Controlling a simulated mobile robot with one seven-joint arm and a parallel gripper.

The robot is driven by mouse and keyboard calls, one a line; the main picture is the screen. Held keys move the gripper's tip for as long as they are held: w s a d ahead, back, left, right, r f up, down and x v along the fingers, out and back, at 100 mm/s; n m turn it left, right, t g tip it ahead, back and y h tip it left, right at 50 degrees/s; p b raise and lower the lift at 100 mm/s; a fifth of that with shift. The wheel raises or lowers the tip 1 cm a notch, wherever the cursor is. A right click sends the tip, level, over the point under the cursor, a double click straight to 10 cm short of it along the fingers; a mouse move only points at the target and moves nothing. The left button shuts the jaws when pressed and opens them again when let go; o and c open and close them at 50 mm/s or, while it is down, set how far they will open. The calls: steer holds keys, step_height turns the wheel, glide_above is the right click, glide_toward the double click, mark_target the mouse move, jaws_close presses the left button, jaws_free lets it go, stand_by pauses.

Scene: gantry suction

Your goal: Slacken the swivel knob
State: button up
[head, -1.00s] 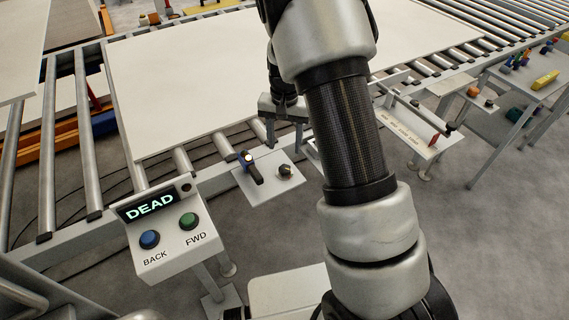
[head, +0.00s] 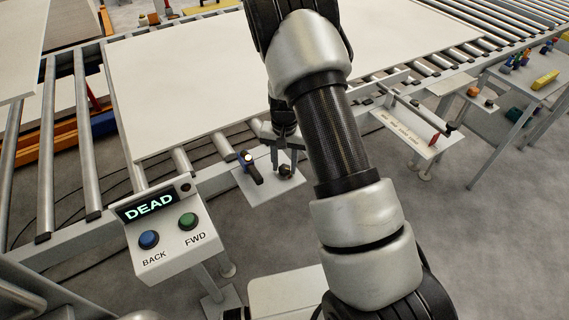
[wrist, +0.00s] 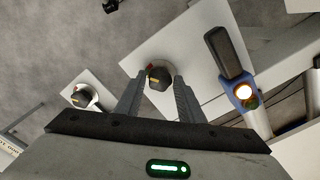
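A dark knob (head: 285,171) stands on a pale plate (head: 258,190) beside the roller conveyor. I take it for the swivel knob. In the wrist view the knob (wrist: 158,76) has a dark grip with a small orange mark, on a light round base. My gripper (head: 285,158) points down at it, just above or around its top. In the wrist view the fingers (wrist: 158,88) are apart, with the knob showing between their tips and a gap on each side. I cannot tell how far down they reach.
A blue-bodied lever with a lit lamp (wrist: 243,92) is close right of the knob. A second dark knob (wrist: 81,99) stands on another plate to the left in the wrist view. A control box (head: 165,235) reading DEAD has blue and green buttons. A large white board (head: 180,80) lies on the rollers.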

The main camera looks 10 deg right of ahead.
steer(key=c, duration=0.6)
steer(key=n+b, duration=0.1)
steer(key=n, duration=0.1)
steer(key=shift+f+n+b, duration=0.1)
steer(key=shift+n+b, duration=1.1)
steer(key=shift+n, duration=1.4)
steer(key=o, duration=1.1)
steer(key=shift+c, duration=0.2)
